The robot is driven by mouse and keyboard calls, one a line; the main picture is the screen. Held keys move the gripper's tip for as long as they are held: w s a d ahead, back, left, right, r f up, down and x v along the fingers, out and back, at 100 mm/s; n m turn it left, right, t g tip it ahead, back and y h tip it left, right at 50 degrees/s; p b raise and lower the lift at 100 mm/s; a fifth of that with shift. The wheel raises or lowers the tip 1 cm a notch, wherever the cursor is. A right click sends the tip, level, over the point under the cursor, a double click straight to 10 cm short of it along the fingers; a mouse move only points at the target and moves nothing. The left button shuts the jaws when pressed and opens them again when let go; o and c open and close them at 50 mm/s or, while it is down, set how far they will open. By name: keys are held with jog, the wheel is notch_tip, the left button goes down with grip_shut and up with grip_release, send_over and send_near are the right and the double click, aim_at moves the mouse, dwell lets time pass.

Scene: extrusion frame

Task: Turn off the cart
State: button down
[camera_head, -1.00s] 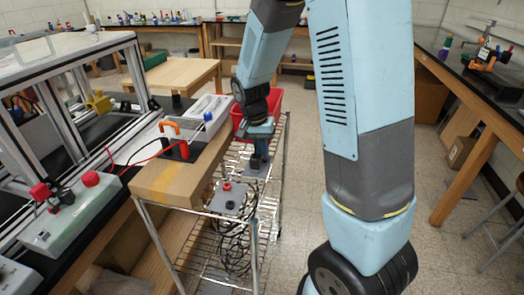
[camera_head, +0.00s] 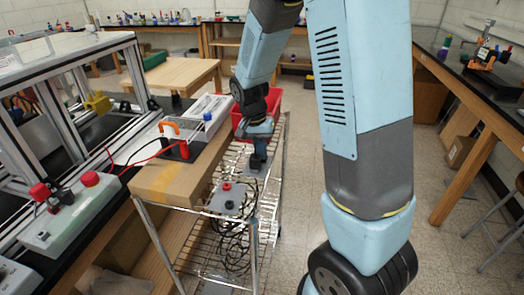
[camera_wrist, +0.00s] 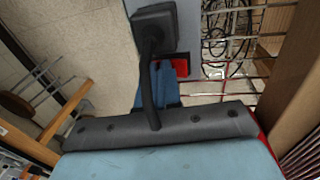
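The cart (camera_head: 157,187) is a chrome wire rack with a thick wooden top, standing left of my arm. A grey plate (camera_head: 237,199) on its side carries a red knob (camera_head: 227,186) and a black knob (camera_head: 230,205). My gripper (camera_head: 258,162) hangs low beside the wooden top, behind those knobs and in front of the red bin. In the wrist view, a black block on a stem (camera_wrist: 152,28) and a blue part with a red patch (camera_wrist: 180,66) show near a grey plate; the fingers are not clear, so I cannot tell their opening or any contact.
A red bin (camera_head: 270,100) stands behind my gripper. Black cables (camera_head: 234,240) hang in the rack. A control box (camera_head: 70,212) with a red button (camera_head: 90,179) sits on the left bench. A black-topped bench (camera_head: 480,90) runs along the right; the floor between is mostly clear.

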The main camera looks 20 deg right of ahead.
jog(key=shift+s+a+f, duration=0.1)
jog(key=shift+s+f, duration=0.05)
jog(key=shift+f, duration=0.35)
jog(key=shift+a, duration=0.2)
jog(key=shift+w+a+r, duration=0.1)
jog(key=shift+w+r, duration=0.15)
jog(key=shift+r, duration=0.3)
notch_tip(320, 180, up, 14)
jog(key=shift+w+a+f, duration=0.15)
jog(key=shift+w+a, duration=0.25)
